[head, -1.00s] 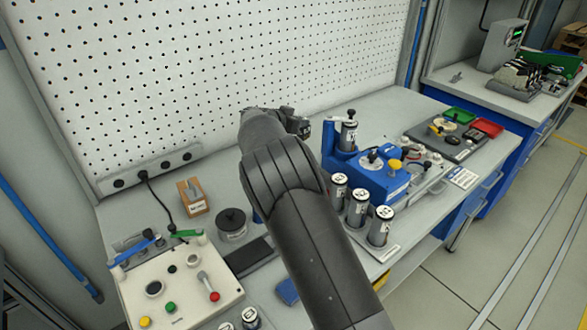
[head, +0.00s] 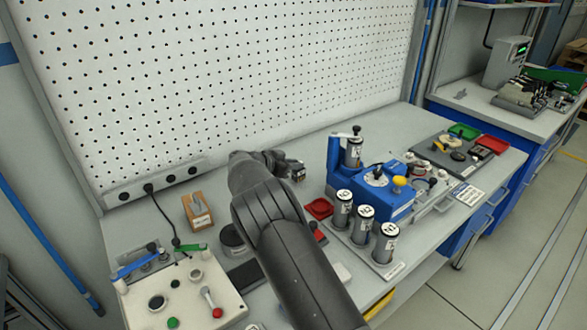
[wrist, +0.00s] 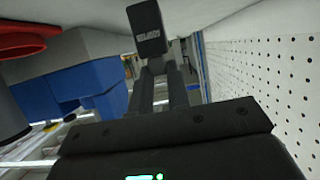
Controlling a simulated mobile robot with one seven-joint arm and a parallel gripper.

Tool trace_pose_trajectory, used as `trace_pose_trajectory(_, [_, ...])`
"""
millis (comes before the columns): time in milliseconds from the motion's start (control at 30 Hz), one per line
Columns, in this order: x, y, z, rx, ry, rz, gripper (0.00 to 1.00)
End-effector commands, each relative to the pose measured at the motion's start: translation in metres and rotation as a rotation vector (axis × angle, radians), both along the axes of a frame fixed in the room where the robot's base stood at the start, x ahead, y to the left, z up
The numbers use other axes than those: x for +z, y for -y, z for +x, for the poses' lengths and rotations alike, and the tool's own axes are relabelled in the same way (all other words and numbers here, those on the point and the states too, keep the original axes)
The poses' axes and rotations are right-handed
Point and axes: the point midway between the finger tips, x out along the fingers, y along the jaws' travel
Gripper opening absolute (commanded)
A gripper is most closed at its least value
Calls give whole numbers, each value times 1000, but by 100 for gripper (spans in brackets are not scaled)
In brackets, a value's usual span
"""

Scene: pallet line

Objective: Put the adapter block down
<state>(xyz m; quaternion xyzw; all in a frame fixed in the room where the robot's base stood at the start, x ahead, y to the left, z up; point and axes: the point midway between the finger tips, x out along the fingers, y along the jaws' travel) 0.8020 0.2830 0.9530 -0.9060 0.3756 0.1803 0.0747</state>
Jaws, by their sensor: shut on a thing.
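The adapter block (wrist: 147,28) is a small dark block with white lettering, held in my gripper (wrist: 158,72) at the tips of its two fingers in the wrist view. In the head view my gripper (head: 291,168) is over the back of the bench, in front of the pegboard. The block (head: 298,174) shows there only as a small dark shape at the end of the fingers. I cannot tell from the head view how far it is above the bench top.
The blue fixture (head: 385,198) stands right of my gripper, with several labelled cylinders (head: 364,226) before it. A small red tray (head: 319,208) lies left of them. A wooden block (head: 197,212) and control panel (head: 185,295) are left. Bare bench lies behind the fixture.

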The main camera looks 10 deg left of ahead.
Motion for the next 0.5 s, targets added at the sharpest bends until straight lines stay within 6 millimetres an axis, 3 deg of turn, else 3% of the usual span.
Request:
trace_pose_trajectory(100, [-13,0,0,0,-1,-1,0])
trace_pose_trajectory(433, [-16,0,0,1,0,0,0])
trace_pose_trajectory(467, [-17,0,0,1,0,0,16])
trace_pose_trajectory(500, [-17,0,0,1,0,0,20])
